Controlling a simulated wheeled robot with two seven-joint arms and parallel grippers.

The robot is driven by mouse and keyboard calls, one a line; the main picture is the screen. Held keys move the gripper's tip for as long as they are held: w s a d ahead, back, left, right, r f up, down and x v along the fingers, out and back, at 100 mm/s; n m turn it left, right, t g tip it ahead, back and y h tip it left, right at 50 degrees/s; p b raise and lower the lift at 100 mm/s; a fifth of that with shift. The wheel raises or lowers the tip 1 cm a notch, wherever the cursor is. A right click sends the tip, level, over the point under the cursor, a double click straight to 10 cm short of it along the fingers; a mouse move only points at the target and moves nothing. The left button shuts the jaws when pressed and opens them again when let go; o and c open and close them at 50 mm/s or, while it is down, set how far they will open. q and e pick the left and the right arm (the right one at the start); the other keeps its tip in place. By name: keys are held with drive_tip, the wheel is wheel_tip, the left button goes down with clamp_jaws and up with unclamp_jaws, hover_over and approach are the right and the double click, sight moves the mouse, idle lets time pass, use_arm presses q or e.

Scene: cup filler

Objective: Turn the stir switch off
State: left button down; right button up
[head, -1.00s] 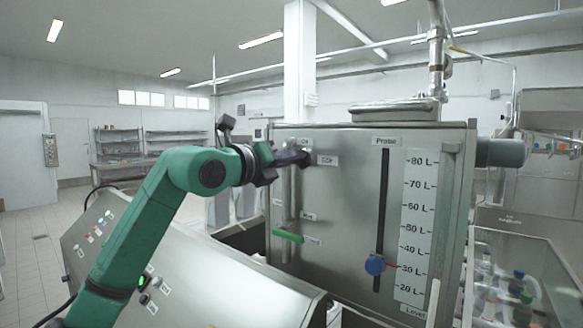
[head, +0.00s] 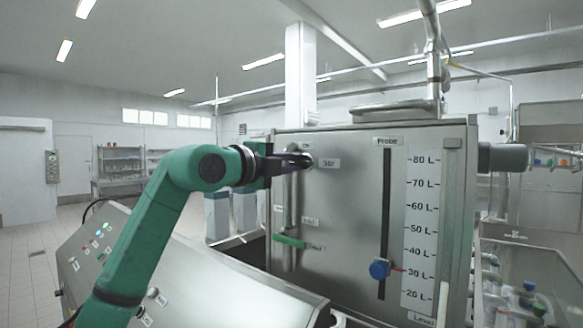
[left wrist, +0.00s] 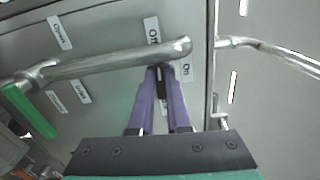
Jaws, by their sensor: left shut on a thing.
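The stir switch is on the front of the steel tank (head: 345,215), left of the "Stir" label (head: 329,163). My left gripper (head: 302,160) reaches it from the left and is shut on it, its fingers mostly hiding it in the head view. In the left wrist view the dark switch (left wrist: 160,84) shows between the purple fingers of my left gripper (left wrist: 160,72). The "Off" label (left wrist: 152,30) and the "On" label (left wrist: 186,68) are close by the fingertips. My right gripper is not in view.
A steel pipe (left wrist: 110,64) runs close by the fingertips. A green valve handle (head: 289,241) is lower on the tank. A blue knob (head: 379,269) sits on the probe slot near 30 L. A sloped control panel (head: 215,280) lies below my arm.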

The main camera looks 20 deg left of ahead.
use_arm(q)
drive_tip(key=shift+r+n, duration=0.15)
drive_tip(key=shift+n, duration=0.35)
drive_tip(key=c, duration=0.9)
unclamp_jaws()
drive_tip(key=shift+w+d, duration=0.15)
drive_tip(key=shift+w, duration=0.05)
drive_tip(key=b+v, duration=0.6)
drive_tip(key=v, duration=0.8)
drive_tip(key=shift+s+b, duration=0.3)
drive_tip(key=shift+b, duration=0.05)
